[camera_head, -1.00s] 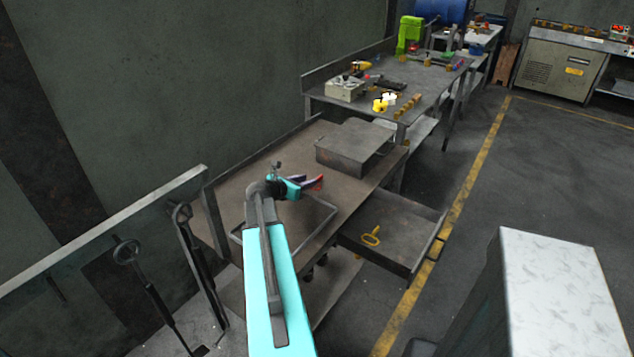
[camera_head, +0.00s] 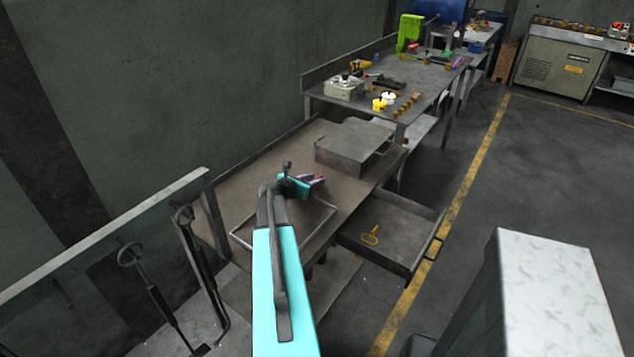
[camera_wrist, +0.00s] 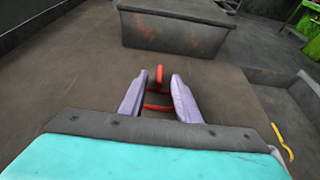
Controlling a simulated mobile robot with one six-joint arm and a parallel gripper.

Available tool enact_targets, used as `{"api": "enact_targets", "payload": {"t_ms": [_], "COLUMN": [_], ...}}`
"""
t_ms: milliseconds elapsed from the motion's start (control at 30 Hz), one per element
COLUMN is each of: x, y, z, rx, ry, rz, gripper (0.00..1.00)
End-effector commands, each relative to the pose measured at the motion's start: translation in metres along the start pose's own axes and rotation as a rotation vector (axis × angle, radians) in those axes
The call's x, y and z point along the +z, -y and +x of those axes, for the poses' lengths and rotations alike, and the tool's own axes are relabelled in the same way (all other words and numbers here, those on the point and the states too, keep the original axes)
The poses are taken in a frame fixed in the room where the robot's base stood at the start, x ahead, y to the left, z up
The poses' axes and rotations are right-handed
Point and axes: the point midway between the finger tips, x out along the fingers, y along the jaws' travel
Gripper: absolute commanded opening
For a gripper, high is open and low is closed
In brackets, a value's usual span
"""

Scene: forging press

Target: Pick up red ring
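The red ring (camera_wrist: 160,76) shows between the two purple fingers of my gripper (camera_wrist: 159,80) in the wrist view. One red part stands up near the fingertips, and a red band crosses lower between the fingers. The fingers are apart, with gaps beside the upper red part; I cannot tell whether the lower band touches them. In the head view my gripper (camera_head: 312,182) is low over the brown workbench (camera_head: 258,190), with a small patch of red at its fingertips. The ring's full outline is hidden there.
A grey metal box (camera_head: 350,152) stands on the bench beyond my gripper; the wrist view shows it too (camera_wrist: 175,32). An open drawer (camera_head: 385,215) at the right holds a yellow item (camera_head: 371,235). A white-topped block (camera_head: 560,285) stands at lower right.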

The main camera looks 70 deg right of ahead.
Motion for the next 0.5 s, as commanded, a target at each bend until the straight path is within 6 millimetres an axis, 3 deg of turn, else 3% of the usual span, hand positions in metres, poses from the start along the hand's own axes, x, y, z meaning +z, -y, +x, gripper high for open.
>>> {"api": "enact_targets", "payload": {"t_ms": [167, 333, 500], "x": [0.0001, 0.0001, 0.0002], "y": [-0.0002, -0.0003, -0.0004], "z": [-0.0003, -0.0004, -0.0005], "rx": [0.0, 0.0, 0.0], "ry": [0.0, 0.0, 0.0], "rz": [0.0, 0.0, 0.0], "gripper": [0.3, 0.01, 0.0]}}
